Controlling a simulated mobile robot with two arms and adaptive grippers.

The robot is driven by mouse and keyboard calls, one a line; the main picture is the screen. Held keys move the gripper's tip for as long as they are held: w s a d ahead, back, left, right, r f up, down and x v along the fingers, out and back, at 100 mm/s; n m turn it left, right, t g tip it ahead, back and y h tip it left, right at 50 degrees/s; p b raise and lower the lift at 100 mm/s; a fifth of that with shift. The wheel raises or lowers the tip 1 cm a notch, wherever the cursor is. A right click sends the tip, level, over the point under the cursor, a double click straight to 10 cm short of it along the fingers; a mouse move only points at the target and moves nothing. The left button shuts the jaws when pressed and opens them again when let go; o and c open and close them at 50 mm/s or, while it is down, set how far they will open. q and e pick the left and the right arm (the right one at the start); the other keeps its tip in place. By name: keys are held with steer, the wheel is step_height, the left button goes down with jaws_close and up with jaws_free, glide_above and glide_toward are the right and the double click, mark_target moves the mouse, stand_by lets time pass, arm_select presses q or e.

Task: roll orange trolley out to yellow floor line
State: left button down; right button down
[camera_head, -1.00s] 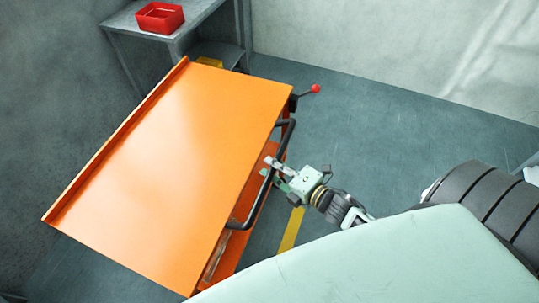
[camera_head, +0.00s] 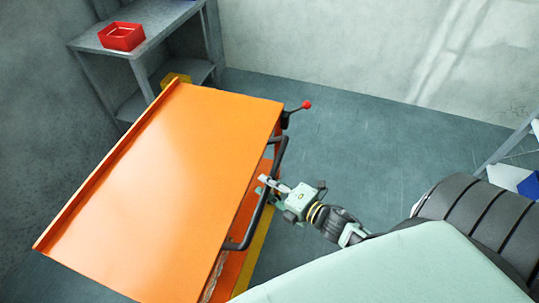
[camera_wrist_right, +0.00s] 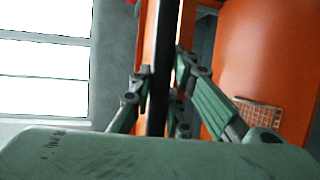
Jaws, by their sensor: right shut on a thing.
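The orange trolley (camera_head: 165,180) fills the left half of the head view, its flat top tilted across the picture. A black bar handle (camera_head: 262,200) runs along its right side. My right gripper (camera_head: 268,186) is shut on that handle. In the right wrist view the black handle bar (camera_wrist_right: 160,70) stands between the gripper's green fingers (camera_wrist_right: 158,95), with orange trolley panels behind. The yellow floor line (camera_head: 258,245) shows beside the trolley's right lower edge, partly hidden by the trolley and by my own body. My left gripper is not in view.
A grey shelf unit (camera_head: 150,50) stands behind the trolley, with a red bin (camera_head: 122,36) on top and a yellow bin (camera_head: 176,79) lower down. A red-knobbed lever (camera_head: 305,105) sticks out of the trolley's far corner.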

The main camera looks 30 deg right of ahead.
stand_by(0.3)
steer(key=c, duration=1.7)
jaws_free()
steer(key=shift+o, duration=0.2)
steer(key=shift+s, duration=0.1)
steer(key=v, duration=1.1)
steer(key=shift+s, duration=0.4)
steer(key=shift+d+r, duration=0.15)
